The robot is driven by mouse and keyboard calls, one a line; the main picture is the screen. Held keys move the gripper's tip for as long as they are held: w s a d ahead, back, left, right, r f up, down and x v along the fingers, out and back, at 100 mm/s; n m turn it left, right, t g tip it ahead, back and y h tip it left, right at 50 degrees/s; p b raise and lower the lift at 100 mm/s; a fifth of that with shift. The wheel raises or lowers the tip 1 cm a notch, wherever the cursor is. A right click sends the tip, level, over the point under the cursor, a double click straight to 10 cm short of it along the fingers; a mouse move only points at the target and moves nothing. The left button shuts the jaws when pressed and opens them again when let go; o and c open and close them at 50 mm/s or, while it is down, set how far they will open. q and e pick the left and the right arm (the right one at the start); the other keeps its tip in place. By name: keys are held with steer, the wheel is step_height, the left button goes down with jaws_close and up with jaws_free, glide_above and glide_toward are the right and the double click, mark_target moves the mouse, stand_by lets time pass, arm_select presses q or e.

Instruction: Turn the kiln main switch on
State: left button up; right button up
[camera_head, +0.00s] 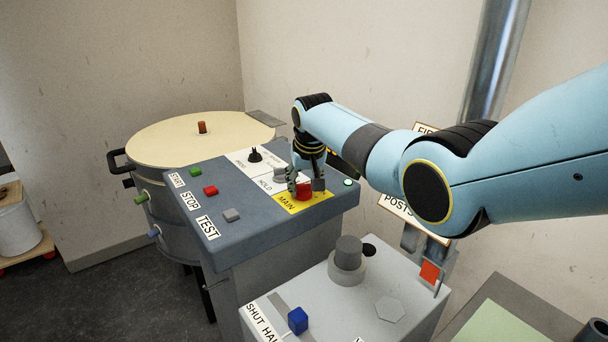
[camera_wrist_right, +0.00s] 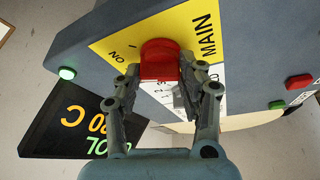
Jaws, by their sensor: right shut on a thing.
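The kiln main switch is a red knob (camera_head: 303,191) on a yellow plate marked MAIN (camera_head: 287,204) on the grey control panel (camera_head: 245,233). My right gripper (camera_head: 306,185) reaches down over it and is shut on it. In the right wrist view the red knob (camera_wrist_right: 158,60) sits between the fingertips (camera_wrist_right: 160,75), with an ON mark to its left on the yellow plate (camera_wrist_right: 117,45). Which mark the knob points at I cannot tell. A small green lamp (camera_head: 347,182) near the plate glows; it also shows in the wrist view (camera_wrist_right: 66,73). My left gripper is not in view.
Green START (camera_head: 195,172), red STOP (camera_head: 210,190) and grey TEST (camera_head: 232,215) buttons lie left of the switch, with a black selector knob (camera_head: 255,155) behind. The round kiln (camera_head: 180,140) stands behind left. A lower grey box (camera_head: 330,305) stands in front. A dark display (camera_wrist_right: 85,125) shows in the wrist view.

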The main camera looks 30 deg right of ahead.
steer(key=shift+m+h, duration=0.3)
steer(key=shift+m, duration=0.5)
steer(key=shift+m+g+h, duration=0.4)
steer(key=shift+m+h, duration=0.1)
steer(key=shift+m, duration=0.9)
steer(key=o, duration=1.2)
steer(key=v, duration=1.2)
steer(key=shift+a, duration=0.15)
